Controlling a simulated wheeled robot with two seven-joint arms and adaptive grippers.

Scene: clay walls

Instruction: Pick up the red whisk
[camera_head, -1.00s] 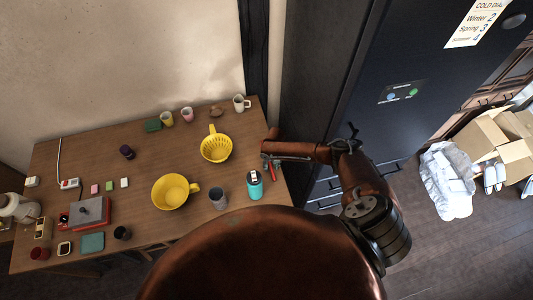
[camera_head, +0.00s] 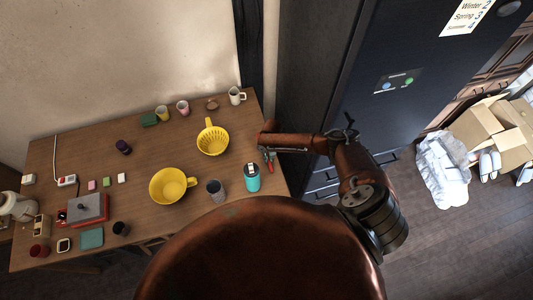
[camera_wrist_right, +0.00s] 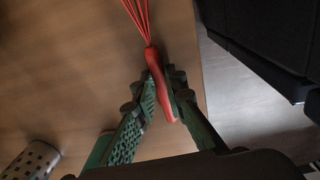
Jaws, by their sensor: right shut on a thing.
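The red whisk (camera_wrist_right: 156,72) is between the fingers of my right gripper (camera_wrist_right: 162,92) in the right wrist view. The fingers are shut on its handle, and its wires extend toward the top of that view. In the head view my right gripper (camera_head: 266,152) is at the right end of the wooden table, and a small red part of the whisk (camera_head: 269,160) shows beside it. I cannot tell whether the whisk touches the table. My left gripper is not in view.
A turquoise canister (camera_head: 252,178) stands close to my right gripper. A yellow colander (camera_head: 212,139), a yellow pot (camera_head: 168,186) and a dark perforated cup (camera_head: 216,191) stand further left on the table (camera_head: 90,157). A dark cabinet (camera_head: 315,80) is at the right.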

